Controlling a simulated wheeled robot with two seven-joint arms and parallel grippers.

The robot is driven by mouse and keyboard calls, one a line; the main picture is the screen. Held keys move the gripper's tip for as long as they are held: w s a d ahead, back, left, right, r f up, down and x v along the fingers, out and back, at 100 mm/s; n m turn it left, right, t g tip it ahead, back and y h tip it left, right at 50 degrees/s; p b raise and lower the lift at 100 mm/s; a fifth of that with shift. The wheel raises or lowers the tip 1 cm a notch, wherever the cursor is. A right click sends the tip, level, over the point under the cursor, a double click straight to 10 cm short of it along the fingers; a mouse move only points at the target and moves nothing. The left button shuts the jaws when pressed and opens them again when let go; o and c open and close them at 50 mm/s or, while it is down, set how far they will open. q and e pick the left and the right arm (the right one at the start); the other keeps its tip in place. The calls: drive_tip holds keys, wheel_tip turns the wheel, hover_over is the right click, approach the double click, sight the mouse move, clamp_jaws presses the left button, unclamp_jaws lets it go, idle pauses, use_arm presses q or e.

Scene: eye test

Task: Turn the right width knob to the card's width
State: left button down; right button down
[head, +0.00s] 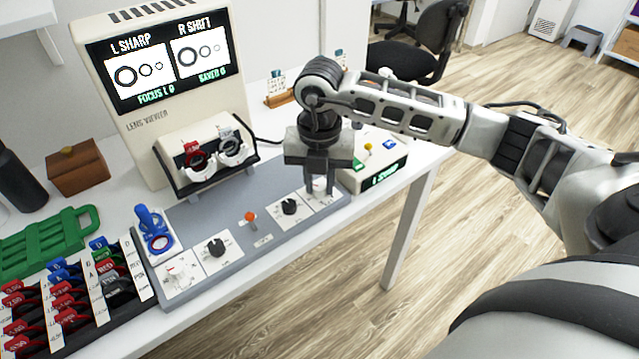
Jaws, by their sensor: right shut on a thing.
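My right gripper (319,187) points down at the right end of the grey control panel (190,218). Its fingers are shut on the rightmost knob, taken as the right width knob, which they mostly hide; its white plate (328,203) shows around them. A black knob (289,207) is just left of it, then a red-topped lever (250,217), another black knob (217,247) and a pale knob (181,276) at the left end. Small printed cards stand behind, one in a wooden holder (281,100); their print is too small to read. My left gripper is not in view.
The lens viewer (130,130) reads "L SHARP" and "R SHUT" and has a trial frame (212,152) before it. A small box (385,178) with buttons is close right of my gripper. A lens rack (75,305) and green tray (45,240) are at left.

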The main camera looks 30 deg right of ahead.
drive_tip(key=shift+n+b, duration=0.4)
drive_tip(key=shift+n, duration=0.6)
drive_tip(key=n+b, duration=0.2)
drive_tip(key=n, duration=0.3)
drive_tip(key=shift+n+b, duration=0.85)
drive_tip(key=shift+n, duration=0.65)
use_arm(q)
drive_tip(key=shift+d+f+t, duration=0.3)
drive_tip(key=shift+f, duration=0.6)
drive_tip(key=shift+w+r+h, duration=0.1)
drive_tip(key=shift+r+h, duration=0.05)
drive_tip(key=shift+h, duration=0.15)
use_arm(e)
drive_tip(key=shift+r+n, duration=0.1)
drive_tip(key=shift+n, duration=0.3)
drive_tip(key=c, duration=1.3)
unclamp_jaws()
drive_tip(key=shift+o, duration=0.5)
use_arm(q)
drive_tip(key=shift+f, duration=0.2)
